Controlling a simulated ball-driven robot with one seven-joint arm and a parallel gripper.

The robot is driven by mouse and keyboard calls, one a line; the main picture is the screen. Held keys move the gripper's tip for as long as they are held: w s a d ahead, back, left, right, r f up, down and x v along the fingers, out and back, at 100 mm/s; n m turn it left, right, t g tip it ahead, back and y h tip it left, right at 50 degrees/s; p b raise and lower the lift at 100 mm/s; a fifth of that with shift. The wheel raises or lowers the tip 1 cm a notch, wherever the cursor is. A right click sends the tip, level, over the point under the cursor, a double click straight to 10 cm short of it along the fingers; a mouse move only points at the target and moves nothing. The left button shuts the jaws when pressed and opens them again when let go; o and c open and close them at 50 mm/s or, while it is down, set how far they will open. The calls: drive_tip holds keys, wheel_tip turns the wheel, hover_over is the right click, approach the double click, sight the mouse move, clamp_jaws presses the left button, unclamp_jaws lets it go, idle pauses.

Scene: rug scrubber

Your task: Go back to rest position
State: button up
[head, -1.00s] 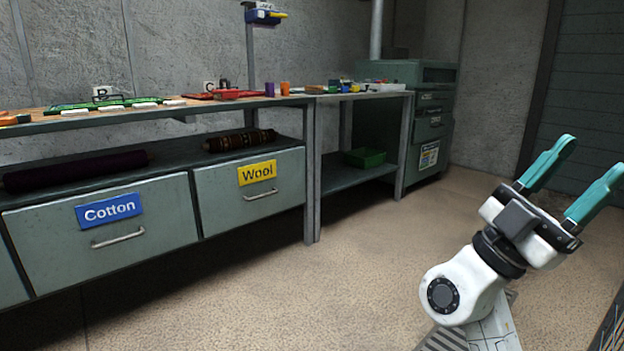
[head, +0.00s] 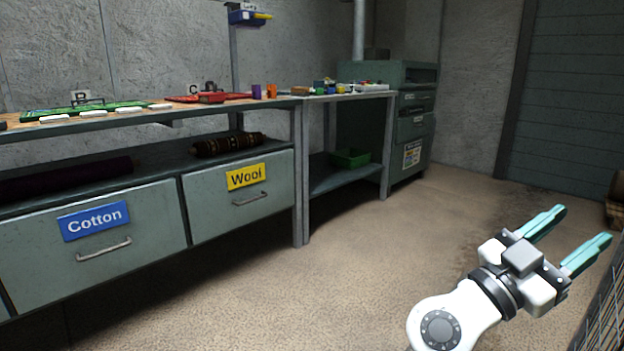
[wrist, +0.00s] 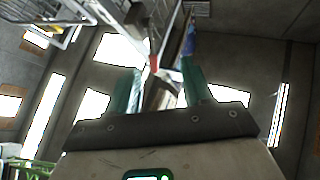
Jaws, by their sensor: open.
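My gripper (head: 572,240) is at the lower right of the head view, over the bare floor and well apart from the bench. Its two teal fingers are spread apart with nothing between them. In the wrist view the fingers (wrist: 160,92) point towards the ceiling and its bright panels, and no held object shows there.
A workbench (head: 213,122) runs along the left wall, with a Cotton drawer (head: 95,241) and a Wool drawer (head: 240,193) closed below. A green cabinet (head: 408,125) stands at the back. A dark mesh edge (head: 608,318) is close at the right. The floor (head: 330,280) between is clear.

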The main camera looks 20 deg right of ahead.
wheel_tip(320, 180, down, 26)
drive_tip(key=s+f+n+t+y+p, duration=0.1)
drive_tip(key=s+n+t+y+p, duration=0.15)
drive_tip(key=n+t+y, duration=0.7)
drive_tip(key=s+a+f+n+g+y+p, duration=0.1)
drive_tip(key=s+a+f+n+g+y, duration=0.1)
drive_tip(key=s+a+f+n+y, duration=0.55)
drive_tip(key=s+a+f+n+g+y, duration=0.2)
drive_tip(key=s+a+f+n+y, duration=0.25)
drive_tip(key=a+f+y, duration=0.45)
wheel_tip(320, 180, up, 39)
drive_tip(key=h+p, duration=0.2)
drive_tip(key=p, duration=3.6)
drive_tip(key=shift+w+a+n, duration=0.35)
drive_tip(key=shift+a, duration=0.1)
drive_tip(key=shift+f, duration=0.15)
drive_tip(key=shift+c, duration=0.3)
